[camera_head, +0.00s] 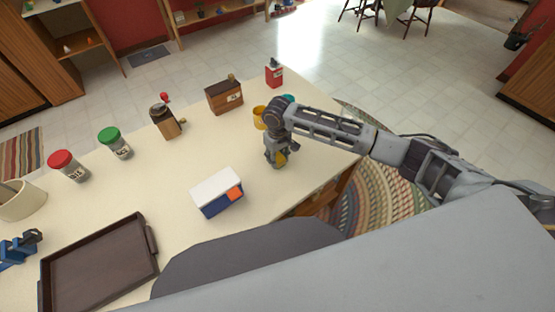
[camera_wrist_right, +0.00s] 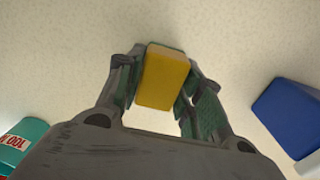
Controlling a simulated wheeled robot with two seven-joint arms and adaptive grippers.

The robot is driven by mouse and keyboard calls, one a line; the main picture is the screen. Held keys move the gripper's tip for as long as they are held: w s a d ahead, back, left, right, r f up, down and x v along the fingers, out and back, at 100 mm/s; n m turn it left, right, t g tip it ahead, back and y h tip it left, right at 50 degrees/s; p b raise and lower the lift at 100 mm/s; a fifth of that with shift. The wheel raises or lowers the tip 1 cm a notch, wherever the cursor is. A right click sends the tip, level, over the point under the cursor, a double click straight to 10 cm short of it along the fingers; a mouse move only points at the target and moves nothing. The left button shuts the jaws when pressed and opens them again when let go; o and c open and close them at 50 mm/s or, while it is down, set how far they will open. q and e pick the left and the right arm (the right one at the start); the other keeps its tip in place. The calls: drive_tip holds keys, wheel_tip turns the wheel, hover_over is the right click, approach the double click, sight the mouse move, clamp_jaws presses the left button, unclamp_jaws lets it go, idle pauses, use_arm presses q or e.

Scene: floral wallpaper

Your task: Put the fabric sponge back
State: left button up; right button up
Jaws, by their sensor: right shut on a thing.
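My right gripper (camera_head: 277,157) is over the right part of the cream table (camera_head: 150,190), its fingers pointing down. In the right wrist view the gripper (camera_wrist_right: 160,85) is shut on a yellow block with a thin greenish edge, the fabric sponge (camera_wrist_right: 166,80). A bit of the yellow sponge (camera_head: 281,159) shows at the fingers in the head view. Whether it touches the tabletop I cannot tell.
A blue box with white top (camera_head: 218,193) stands left of the gripper. A yellow cup (camera_head: 259,117) and teal can (camera_wrist_right: 22,140) are near the arm. Two jars, a grinder (camera_head: 166,120), a brown box (camera_head: 224,97) and a dark tray (camera_head: 100,265) are farther left.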

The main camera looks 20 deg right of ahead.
drive_tip(key=shift+f, duration=0.8)
drive_tip(key=o, duration=1.1)
drive_tip(key=shift+f, duration=0.1)
drive_tip(key=shift+c, duration=0.2)
drive_tip(key=shift+r, duration=6.15)
